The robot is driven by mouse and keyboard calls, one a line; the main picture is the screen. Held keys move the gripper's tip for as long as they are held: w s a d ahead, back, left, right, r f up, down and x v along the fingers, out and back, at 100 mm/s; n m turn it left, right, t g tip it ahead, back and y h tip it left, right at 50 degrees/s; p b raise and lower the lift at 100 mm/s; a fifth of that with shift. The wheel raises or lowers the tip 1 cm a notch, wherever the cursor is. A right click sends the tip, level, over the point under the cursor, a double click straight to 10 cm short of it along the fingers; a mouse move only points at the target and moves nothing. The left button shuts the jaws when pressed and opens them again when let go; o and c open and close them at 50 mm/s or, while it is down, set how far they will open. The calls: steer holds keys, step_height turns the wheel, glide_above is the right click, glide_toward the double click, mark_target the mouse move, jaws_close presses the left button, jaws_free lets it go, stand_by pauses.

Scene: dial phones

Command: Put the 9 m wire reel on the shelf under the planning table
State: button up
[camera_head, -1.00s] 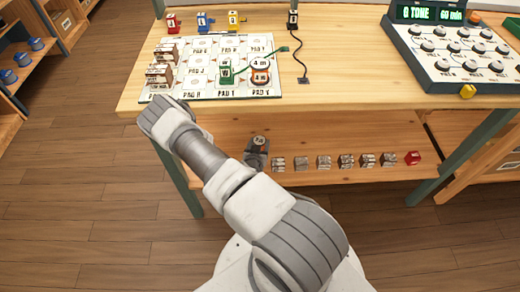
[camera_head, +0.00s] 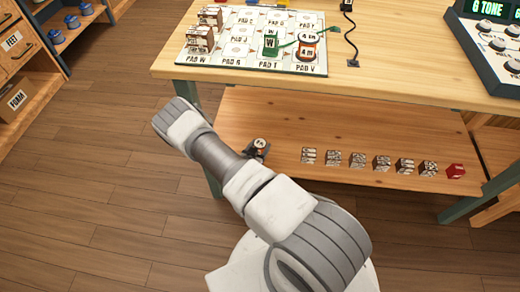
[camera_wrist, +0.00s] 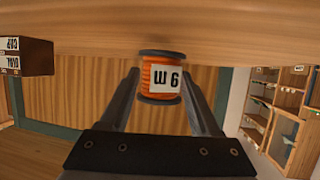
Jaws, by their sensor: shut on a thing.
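The orange wire reel (camera_wrist: 162,78) with dark flanges and a white 9 m label sits between the two fingers of my gripper (camera_wrist: 160,90), which is shut on it. Its label appears upside down in the wrist view. In the head view my gripper (camera_head: 257,152) is small and partly behind my arm, with the reel's top (camera_head: 260,143) showing. It is over the left part of the shelf (camera_head: 240,112), below the planning table (camera_head: 430,85). One flange is close to a wooden surface in the wrist view; I cannot tell if they touch.
Several small labelled blocks (camera_head: 357,160) stand in a row to the right on the shelf, ending with a red piece (camera_head: 456,171). A table leg (camera_head: 212,185) is near on the left. On the tabletop are a green reel (camera_head: 270,44) and a 4 m reel (camera_head: 306,46).

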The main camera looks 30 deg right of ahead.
steer(key=shift+f, duration=0.4)
steer(key=shift+f, duration=0.1)
steer(key=o, duration=1.4)
steer(key=shift+o, duration=0.2)
steer(key=shift+s+a+r+p, duration=0.15)
steer(key=shift+a+r+p, duration=0.05)
steer(key=shift+r+p, duration=0.15)
steer(key=p+v, duration=0.4)
steer(key=v, duration=0.7)
steer(key=shift+s+a, duration=0.2)
steer(key=shift+s, duration=0.05)
